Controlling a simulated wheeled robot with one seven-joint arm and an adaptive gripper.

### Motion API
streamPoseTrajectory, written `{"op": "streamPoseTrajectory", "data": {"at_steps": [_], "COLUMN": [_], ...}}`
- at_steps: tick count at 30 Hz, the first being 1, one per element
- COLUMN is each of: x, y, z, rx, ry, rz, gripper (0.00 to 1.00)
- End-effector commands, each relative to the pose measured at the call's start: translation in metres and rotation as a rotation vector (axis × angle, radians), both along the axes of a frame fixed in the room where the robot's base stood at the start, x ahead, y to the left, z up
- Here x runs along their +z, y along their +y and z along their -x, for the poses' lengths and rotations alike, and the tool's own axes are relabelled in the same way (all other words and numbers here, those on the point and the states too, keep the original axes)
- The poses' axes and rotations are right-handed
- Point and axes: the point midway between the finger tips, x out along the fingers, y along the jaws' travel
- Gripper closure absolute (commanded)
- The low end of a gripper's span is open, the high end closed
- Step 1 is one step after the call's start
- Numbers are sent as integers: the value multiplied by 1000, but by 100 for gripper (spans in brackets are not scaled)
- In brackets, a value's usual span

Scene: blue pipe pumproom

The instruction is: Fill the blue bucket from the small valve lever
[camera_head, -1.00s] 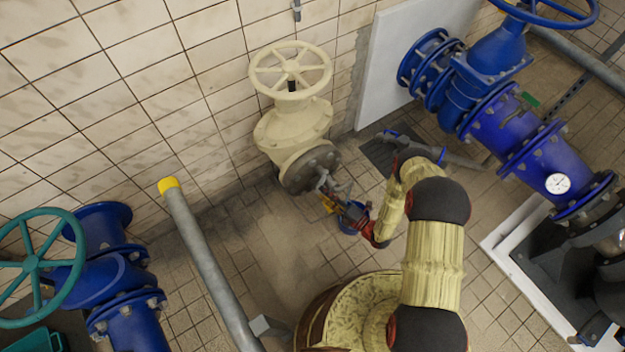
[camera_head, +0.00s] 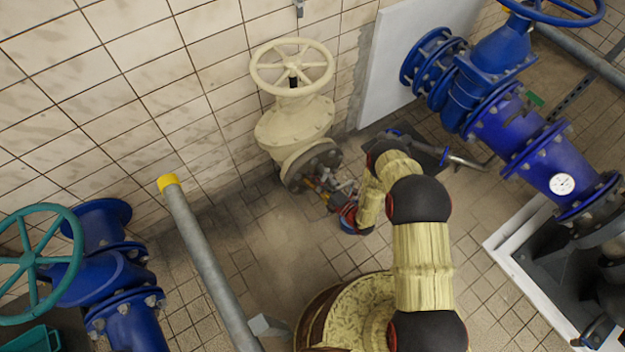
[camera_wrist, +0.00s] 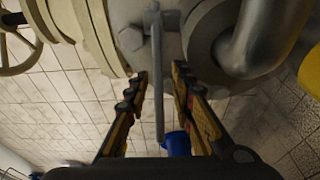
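The small valve lever (camera_wrist: 157,75) is a thin grey metal bar, hanging from the valve fitting in the wrist view. My gripper (camera_wrist: 160,72) is open, with a finger on each side of the lever and a visible gap on both sides. In the head view my gripper (camera_head: 322,192) is low beside the cream valve's flange, and the lever is too small to make out there.
The cream valve (camera_head: 295,130) with its handwheel stands against the tiled wall. A bent metal pipe (camera_wrist: 262,38) is close right of my fingers. A grey post with a yellow cap (camera_head: 170,184) rises at left. Large blue pipework (camera_head: 500,110) is at right.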

Motion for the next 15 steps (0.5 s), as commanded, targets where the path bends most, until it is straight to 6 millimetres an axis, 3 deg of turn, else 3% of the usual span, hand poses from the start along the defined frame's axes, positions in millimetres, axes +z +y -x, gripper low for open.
{"op": "streamPoseTrajectory", "data": {"at_steps": [2, 15], "x": [0, 0], "y": [0, 0], "z": [0, 0], "rx": [0, 0], "ry": [0, 0], "rz": [0, 0], "gripper": [76, 100]}}
